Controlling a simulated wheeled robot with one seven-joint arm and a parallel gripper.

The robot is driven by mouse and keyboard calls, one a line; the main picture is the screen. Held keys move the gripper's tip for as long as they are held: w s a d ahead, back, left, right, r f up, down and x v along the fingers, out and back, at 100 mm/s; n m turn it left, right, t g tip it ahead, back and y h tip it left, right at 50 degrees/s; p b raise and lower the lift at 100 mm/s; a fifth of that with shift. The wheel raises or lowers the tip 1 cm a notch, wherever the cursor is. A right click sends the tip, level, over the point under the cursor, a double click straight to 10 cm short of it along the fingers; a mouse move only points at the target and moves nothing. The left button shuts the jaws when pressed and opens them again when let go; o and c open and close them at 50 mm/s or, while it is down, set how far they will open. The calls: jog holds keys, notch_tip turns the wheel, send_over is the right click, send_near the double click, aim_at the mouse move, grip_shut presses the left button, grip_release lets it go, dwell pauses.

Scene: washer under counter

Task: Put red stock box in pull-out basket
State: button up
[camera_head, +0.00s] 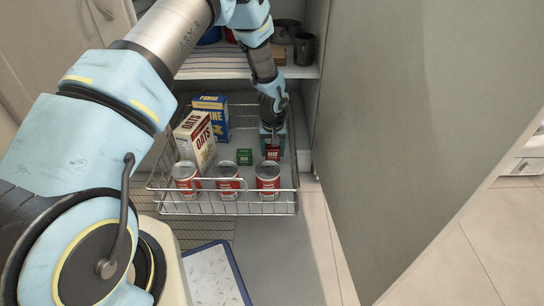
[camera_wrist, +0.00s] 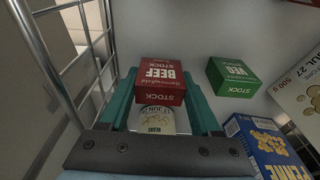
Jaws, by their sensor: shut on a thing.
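The red stock box (camera_head: 272,154), marked BEEF STOCK, is inside the pull-out basket (camera_head: 222,210), toward its right side. In the wrist view the red stock box (camera_wrist: 160,80) lies between the teal fingers. My gripper (camera_head: 272,136) points down into the basket from above and is shut on the box. My gripper (camera_wrist: 163,100) shows a finger on each side of it. I cannot tell whether the box touches the basket floor.
A green stock box (camera_head: 244,156) sits left of the red one. An oats box (camera_head: 195,140) and blue penne box (camera_head: 213,116) stand at the left. Several red cans (camera_head: 268,178) line the front. A large grey panel (camera_head: 400,130) is close on the right.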

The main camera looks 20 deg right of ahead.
jog(key=shift+f, duration=0.85)
jog(key=shift+f, duration=0.1)
jog(key=shift+f, duration=0.15)
jog(key=o, duration=1.4)
